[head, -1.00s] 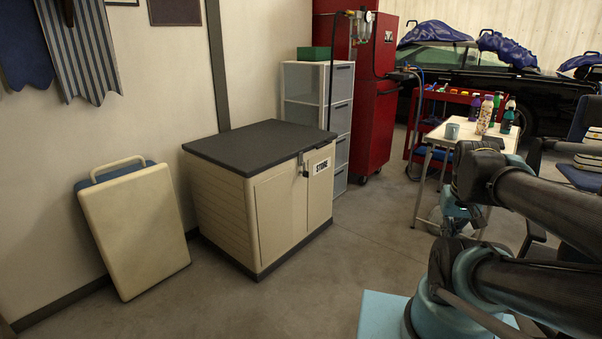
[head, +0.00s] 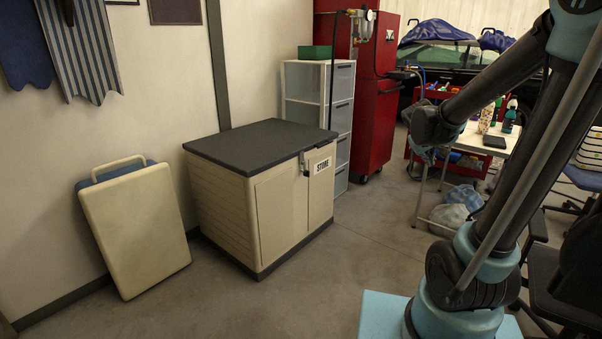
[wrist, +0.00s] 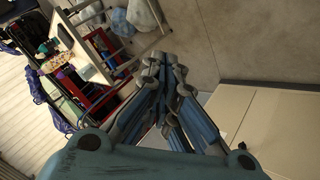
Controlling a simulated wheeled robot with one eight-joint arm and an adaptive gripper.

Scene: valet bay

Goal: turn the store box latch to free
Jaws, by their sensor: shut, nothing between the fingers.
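The store box (head: 285,207) is a beige cabinet with a dark grey lid and a white STORE label (head: 321,165). It stands on the floor in the middle of the head view. Its latch (head: 304,165) is a small dark piece at the top of the door seam, under the lid edge; its setting is too small to tell. The box doors (wrist: 260,125) show at the right of the wrist view. My gripper (wrist: 168,62) is shut and empty, apart from the box.
A beige cooler-like case (head: 137,228) leans on the wall left of the box. Grey drawers (head: 342,105) and a red cabinet (head: 374,125) stand behind it. A white table (head: 500,140) with bottles is at right. The floor before the box is clear.

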